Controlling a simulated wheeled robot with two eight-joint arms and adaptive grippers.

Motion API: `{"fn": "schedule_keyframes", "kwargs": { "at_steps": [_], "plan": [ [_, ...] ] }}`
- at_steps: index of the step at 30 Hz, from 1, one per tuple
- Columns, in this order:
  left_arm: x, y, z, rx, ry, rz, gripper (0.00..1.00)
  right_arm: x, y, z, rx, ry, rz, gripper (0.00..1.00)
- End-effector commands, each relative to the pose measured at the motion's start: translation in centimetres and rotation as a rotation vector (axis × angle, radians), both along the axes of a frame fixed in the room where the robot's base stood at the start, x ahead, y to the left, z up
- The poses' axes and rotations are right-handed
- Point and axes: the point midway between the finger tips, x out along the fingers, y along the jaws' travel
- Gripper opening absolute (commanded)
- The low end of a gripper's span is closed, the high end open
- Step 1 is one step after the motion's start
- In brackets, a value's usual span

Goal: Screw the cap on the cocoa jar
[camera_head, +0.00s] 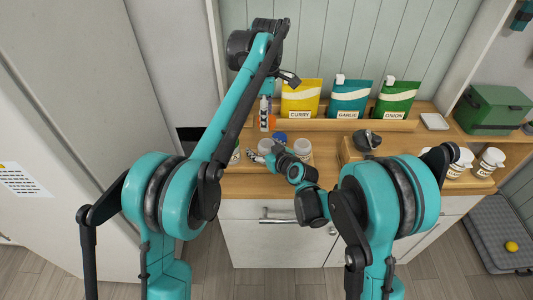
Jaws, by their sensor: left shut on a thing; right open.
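Three pale jars stand near the front of the wooden counter: a left one (235,155), a middle one (265,146) and a right one (302,146). Their labels are too small to read, so I cannot tell which is the cocoa jar. A blue round cap (280,137) shows between the middle and right jars; I cannot tell what it rests on. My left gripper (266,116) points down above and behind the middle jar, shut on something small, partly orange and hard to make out. My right gripper (256,156) is open, low in front of the middle jar.
Yellow curry (300,99), teal garlic (349,98) and green onion (396,98) pouches stand along the wooden rack behind. A dark rounded object (366,141) sits right of the jars. White-labelled containers (488,162) and a green box (493,109) are at the right.

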Motion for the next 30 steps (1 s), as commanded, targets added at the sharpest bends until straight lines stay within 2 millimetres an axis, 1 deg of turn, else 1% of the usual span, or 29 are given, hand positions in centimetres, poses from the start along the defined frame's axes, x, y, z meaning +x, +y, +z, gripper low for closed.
{"fn": "schedule_keyframes", "kwargs": {
  "at_steps": [10,11,12,14,15,17,18,19,30],
  "plan": [
    [0.00,0.00,0.00,0.000,0.000,0.000,0.33,0.24,0.15,-0.12,0.000,0.000,0.000,0.74],
    [0.00,0.00,0.00,0.000,0.000,0.000,0.33,0.24,0.15,-0.12,0.000,0.000,0.000,0.66],
    [0.00,0.00,0.00,0.000,0.000,0.000,0.33,0.23,0.15,-0.12,0.000,0.000,0.000,0.55],
    [0.00,0.00,0.00,0.000,0.000,0.000,0.33,0.23,0.15,-0.12,-0.001,0.000,0.000,0.40],
    [0.00,0.00,0.01,0.000,0.000,0.000,0.33,0.23,0.15,-0.12,-0.001,0.000,0.000,0.29],
    [0.00,0.00,0.01,0.000,0.000,0.000,0.33,0.23,0.15,-0.12,-0.001,0.000,0.000,0.13],
    [0.00,0.00,0.00,0.000,0.000,0.000,0.33,0.23,0.15,-0.12,-0.001,0.000,0.000,0.03],
    [0.00,0.00,0.00,0.000,0.000,0.000,0.33,0.24,0.15,-0.11,-0.001,0.000,0.000,0.00],
    [0.00,0.00,0.00,0.000,0.000,0.000,0.33,0.24,0.15,-0.11,-0.001,0.000,0.000,0.00]
  ]
}}
